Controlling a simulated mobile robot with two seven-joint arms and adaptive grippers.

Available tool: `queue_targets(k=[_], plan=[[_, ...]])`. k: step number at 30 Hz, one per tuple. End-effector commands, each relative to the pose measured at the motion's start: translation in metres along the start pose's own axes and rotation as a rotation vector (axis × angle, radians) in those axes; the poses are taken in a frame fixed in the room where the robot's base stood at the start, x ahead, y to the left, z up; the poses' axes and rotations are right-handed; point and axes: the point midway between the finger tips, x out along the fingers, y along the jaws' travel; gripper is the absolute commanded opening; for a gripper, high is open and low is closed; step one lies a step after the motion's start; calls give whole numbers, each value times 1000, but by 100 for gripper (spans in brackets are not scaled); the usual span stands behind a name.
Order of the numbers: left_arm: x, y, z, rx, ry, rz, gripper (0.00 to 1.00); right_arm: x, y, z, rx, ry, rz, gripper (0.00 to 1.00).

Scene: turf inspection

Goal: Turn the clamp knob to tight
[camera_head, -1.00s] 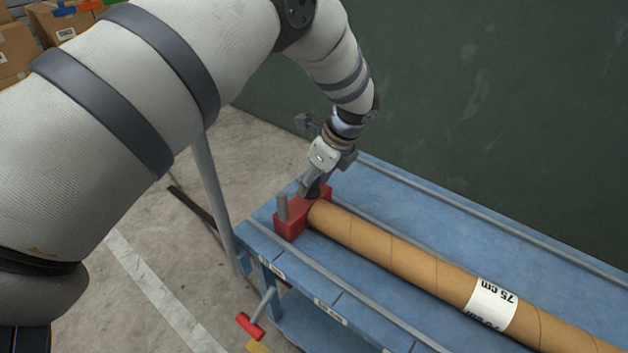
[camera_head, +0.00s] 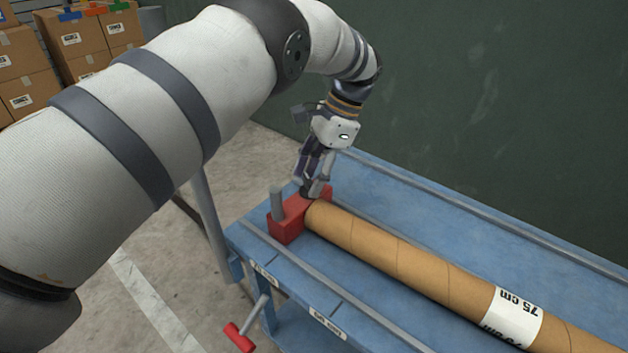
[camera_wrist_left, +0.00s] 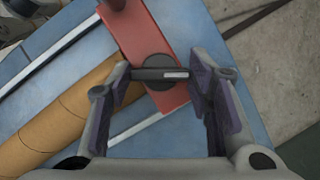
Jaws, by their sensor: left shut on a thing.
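The clamp is a red block (camera_head: 287,222) at the near left end of the blue cart top, with a grey upright post (camera_head: 277,203) on it. Its dark knob shows in the left wrist view as a round disc with a black bar (camera_wrist_left: 155,74) across it, with a pale mark toward the bar's right end. My left gripper (camera_head: 316,188) points down at the block and is shut on the knob's bar, with one finger at each end (camera_wrist_left: 163,80). In the head view the fingers mostly hide the knob. My right gripper is not in view.
A long cardboard tube (camera_head: 400,265) with a white 75 cm label lies along the blue cart (camera_head: 470,235) beside the clamp. A red-ended handle (camera_head: 239,338) sticks out below the cart's front edge. Boxes (camera_head: 75,60) stand at the back left, and a dark green wall is behind.

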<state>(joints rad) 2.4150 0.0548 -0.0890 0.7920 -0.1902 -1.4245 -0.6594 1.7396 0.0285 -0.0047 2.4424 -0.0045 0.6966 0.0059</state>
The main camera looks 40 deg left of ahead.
Motion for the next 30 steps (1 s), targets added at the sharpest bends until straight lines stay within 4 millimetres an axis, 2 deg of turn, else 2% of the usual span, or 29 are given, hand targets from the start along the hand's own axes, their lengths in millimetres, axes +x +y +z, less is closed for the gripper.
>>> queue_targets(k=[1,15,30], plan=[[6,0,-2,-37,-3,19,19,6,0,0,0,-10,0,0],[4,-2,0,-380,-3,160,19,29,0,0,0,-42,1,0],[2,-3,1,-516,-3,215,19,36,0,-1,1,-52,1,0]])
